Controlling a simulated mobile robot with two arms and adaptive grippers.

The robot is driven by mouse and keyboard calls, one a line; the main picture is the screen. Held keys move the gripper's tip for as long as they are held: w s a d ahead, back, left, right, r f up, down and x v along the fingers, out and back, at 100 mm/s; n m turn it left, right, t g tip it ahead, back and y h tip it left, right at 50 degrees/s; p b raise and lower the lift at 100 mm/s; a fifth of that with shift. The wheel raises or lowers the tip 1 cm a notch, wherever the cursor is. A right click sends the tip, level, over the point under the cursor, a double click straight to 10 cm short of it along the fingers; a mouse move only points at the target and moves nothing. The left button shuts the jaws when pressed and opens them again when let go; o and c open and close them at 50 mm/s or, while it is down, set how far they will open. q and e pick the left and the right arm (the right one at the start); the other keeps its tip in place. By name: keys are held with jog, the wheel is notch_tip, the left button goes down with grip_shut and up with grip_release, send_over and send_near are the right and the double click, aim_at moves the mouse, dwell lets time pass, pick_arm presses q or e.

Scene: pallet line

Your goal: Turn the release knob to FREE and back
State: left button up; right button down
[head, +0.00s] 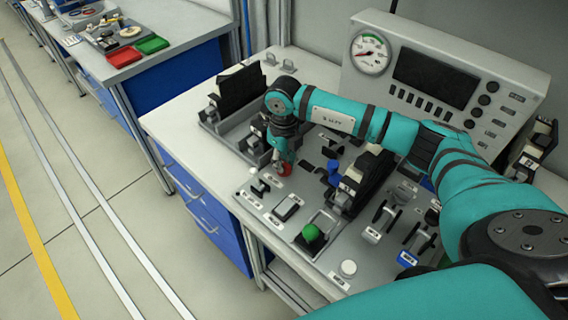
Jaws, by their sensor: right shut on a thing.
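The control panel (262,196) lies on the bench top with several knobs, levers and switches. My right gripper (284,164) points down at the panel's near left part and is shut on a small red knob (286,170). The gripper hides part of this knob, and I cannot read its marking or which way it is turned. I cannot make out the word FREE on the panel. My left gripper is not in view.
A console with a round gauge (371,53) stands behind. Floor at left is clear.

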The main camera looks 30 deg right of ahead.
aim_at(284, 162)
jog(key=shift+w+r, duration=0.1)
jog(key=shift+r, duration=0.05)
jog(key=c, duration=1.3)
grip_release()
notch_tip(284, 162, up, 12)
jog(key=shift+f, duration=0.1)
